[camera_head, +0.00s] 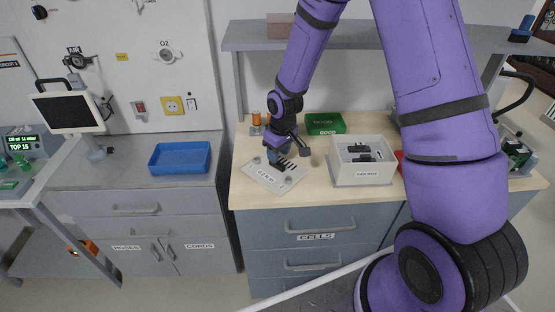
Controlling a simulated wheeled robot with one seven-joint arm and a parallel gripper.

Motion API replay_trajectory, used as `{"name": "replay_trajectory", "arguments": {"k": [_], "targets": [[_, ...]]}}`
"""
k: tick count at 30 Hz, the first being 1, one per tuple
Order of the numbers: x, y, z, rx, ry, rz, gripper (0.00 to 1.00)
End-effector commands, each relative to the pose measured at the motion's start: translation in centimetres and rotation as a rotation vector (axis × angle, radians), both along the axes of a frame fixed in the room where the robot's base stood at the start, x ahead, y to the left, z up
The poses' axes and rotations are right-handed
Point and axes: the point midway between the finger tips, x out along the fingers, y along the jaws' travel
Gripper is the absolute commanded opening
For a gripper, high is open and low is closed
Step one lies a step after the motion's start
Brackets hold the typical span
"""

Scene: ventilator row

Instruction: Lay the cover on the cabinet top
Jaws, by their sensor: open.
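A flat pale cover plate (262,182) with dark slots, small knobs and a printed label shows on the left part of a wooden worktop (312,196), turned at an angle. The worktop tops a grey drawer unit labelled CELLS. My gripper (287,156) is open, pointing down right over the far part of the plate and hiding some of it. I cannot tell whether its fingers touch the plate. A second cabinet top (110,176), grey, stands to the left, above doors labelled HOSES and CORDS.
A pale box (362,175) with dark parts inside stands right of the plate. A green bin (325,124) and orange-topped cells (256,119) are behind. A blue tray (157,168) and monitor (67,112) stand left. A shelf (258,38) overhangs the worktop. The grey top's front is clear.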

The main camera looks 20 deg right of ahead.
Motion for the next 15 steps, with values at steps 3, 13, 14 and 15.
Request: {"name": "replay_trajectory", "arguments": {"k": [3, 13, 14, 15], "targets": [[-0.2, -0.2, 2.3, 0.0, -0.004, -0.001, 0.42], [-0.7, -0.5, 7.0, 0.0, -0.002, -0.002, 0.42], [-0.8, -0.5, 7.3, 0.0, -0.001, -0.002, 0.42], [-0.8, -0.5, 7.5, 0.001, -0.001, -0.002, 0.42]]}}
